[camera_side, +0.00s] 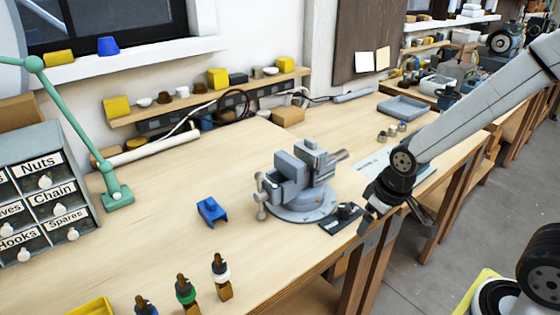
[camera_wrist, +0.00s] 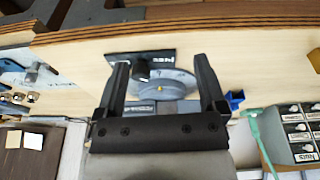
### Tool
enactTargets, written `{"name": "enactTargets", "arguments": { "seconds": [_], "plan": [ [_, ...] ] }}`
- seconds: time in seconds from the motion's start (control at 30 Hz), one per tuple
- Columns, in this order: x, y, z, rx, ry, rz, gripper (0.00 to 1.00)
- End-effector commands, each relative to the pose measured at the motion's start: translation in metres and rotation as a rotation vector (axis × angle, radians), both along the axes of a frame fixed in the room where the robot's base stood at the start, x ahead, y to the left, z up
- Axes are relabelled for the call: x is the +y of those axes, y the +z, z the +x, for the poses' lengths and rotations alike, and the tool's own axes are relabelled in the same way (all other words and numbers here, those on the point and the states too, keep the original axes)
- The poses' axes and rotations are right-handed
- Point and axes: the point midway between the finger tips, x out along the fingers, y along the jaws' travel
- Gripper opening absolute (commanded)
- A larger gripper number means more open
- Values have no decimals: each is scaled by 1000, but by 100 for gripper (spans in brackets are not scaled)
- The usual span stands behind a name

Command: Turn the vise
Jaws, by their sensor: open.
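The grey vise (camera_side: 290,172) stands on a round base near the front edge of the wooden bench in the side view. Its jaws point up and its handle hangs at the left. In the wrist view its round base (camera_wrist: 178,88) shows between and beyond my fingers, with much of the vise hidden behind the gripper. My gripper (camera_side: 397,225) is at the bench's front edge, to the right of the vise and apart from it. Its two black fingers are spread and empty, and they also show in the wrist view (camera_wrist: 160,78). A small black labelled plate with a knob (camera_side: 345,213) lies between the vise and my gripper.
A blue bracket (camera_side: 211,210) lies left of the vise. Several dropper bottles (camera_side: 186,290) stand at the front left. A labelled drawer cabinet (camera_side: 40,190) and green lamp arm (camera_side: 117,196) are at the left. A grey tray (camera_side: 404,108) is at the back right.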

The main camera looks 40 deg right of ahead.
Motion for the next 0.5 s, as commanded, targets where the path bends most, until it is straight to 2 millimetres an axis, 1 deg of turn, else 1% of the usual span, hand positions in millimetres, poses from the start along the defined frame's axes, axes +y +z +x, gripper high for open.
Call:
{"name": "enactTargets", "arguments": {
  "seconds": [0.17,0.5],
  "plan": [
    [-8,6,24,3,114,-30,90],
    [-38,23,87,16,471,-117,90]
  ]
}}
